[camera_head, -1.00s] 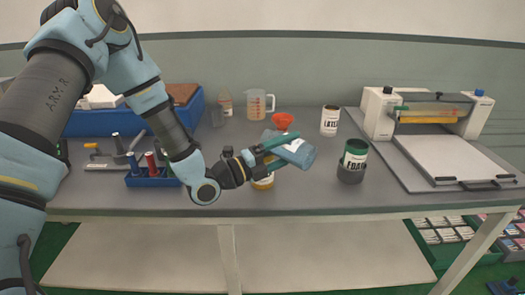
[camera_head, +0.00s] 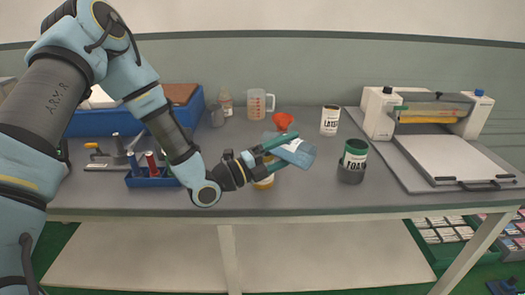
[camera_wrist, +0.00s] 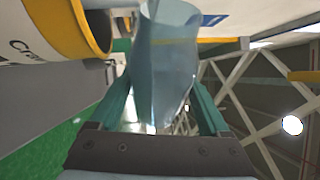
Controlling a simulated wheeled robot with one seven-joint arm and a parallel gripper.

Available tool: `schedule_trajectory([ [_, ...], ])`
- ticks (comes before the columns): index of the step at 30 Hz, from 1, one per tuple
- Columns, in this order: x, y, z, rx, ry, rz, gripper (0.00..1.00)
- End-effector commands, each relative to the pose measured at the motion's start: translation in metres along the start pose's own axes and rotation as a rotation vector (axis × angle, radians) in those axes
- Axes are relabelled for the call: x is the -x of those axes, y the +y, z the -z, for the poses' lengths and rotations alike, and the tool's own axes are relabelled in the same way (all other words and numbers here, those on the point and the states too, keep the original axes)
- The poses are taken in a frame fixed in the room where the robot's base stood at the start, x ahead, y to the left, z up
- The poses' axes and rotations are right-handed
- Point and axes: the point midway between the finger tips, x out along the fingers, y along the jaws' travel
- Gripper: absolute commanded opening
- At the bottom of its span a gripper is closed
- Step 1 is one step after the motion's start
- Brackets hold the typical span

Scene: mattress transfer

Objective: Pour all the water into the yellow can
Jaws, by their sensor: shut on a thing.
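My gripper (camera_head: 273,154) is shut on a translucent blue container (camera_head: 297,151), held tilted above the front part of the table. Its green fingers clasp the container's sides in the wrist view, where the container (camera_wrist: 168,50) fills the space between them. The yellow can (camera_head: 264,183) stands on the table just below my gripper, mostly hidden by it in the head view. In the wrist view the yellow-rimmed can (camera_wrist: 98,30) is at the upper left, beside the container's mouth end. I cannot make out the water level in either vessel.
A can with a green rim (camera_head: 354,160) stands right of the container. Behind are a red funnel (camera_head: 283,121), a white can (camera_head: 330,120) and a measuring jug (camera_head: 257,103). A blue tool holder (camera_head: 152,178) is at left, a press (camera_head: 440,130) at right.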

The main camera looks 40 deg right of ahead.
Motion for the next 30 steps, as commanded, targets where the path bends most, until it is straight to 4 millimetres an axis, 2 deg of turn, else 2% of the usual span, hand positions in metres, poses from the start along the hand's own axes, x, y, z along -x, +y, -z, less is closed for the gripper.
schedule_trajectory([
  [30, -0.0002, -0.0047, -0.0018, 0.06, -0.013, 0.025, 0.12],
])
